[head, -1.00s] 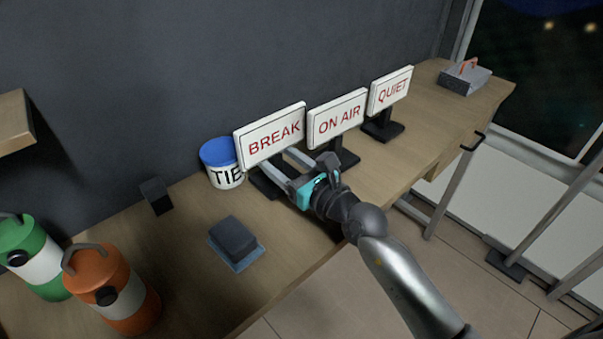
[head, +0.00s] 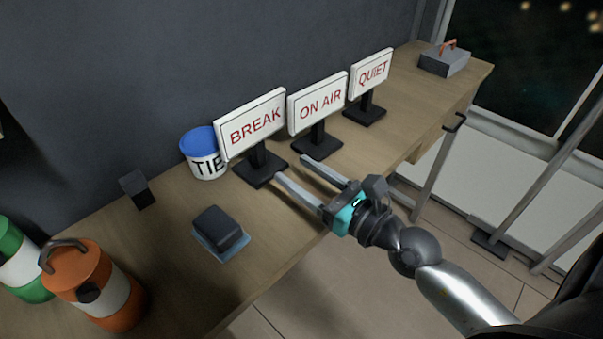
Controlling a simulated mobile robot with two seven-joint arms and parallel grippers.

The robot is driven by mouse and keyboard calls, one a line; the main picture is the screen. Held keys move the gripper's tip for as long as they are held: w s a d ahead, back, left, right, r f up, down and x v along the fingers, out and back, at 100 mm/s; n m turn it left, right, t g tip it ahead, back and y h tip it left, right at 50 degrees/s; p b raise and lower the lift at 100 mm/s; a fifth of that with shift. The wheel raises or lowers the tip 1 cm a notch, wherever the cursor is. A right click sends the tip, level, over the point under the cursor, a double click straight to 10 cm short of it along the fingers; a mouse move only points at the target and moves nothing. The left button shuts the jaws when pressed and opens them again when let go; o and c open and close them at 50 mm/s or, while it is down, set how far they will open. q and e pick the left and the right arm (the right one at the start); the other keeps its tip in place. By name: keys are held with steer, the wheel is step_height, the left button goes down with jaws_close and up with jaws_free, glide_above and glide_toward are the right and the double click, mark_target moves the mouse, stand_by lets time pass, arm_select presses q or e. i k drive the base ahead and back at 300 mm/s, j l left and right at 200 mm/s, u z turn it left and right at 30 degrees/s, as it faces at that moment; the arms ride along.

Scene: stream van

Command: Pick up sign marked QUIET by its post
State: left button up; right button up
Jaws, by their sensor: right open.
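The QUIET sign (head: 372,72) is a white board with red letters on a short dark post and dark base, upright at the far right of a row of three signs. The ON AIR sign (head: 318,103) stands in the middle and the BREAK sign (head: 251,125) at the left. My right gripper (head: 291,166) is open and empty, its two long fingers pointing left over the table's front part, in front of the BREAK and ON AIR bases. It is well apart from the QUIET sign. My left gripper is not in view.
The wooden table (head: 420,100) runs along the dark wall. A blue-lidded tub (head: 205,165) stands left of the BREAK sign. A dark block on a blue pad (head: 222,233), an orange canister (head: 98,285) and a green canister (head: 22,262) are nearer. A grey box (head: 444,60) stands at the far end.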

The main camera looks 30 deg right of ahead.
mark_target(367, 73)
steer(key=z, duration=1.3)
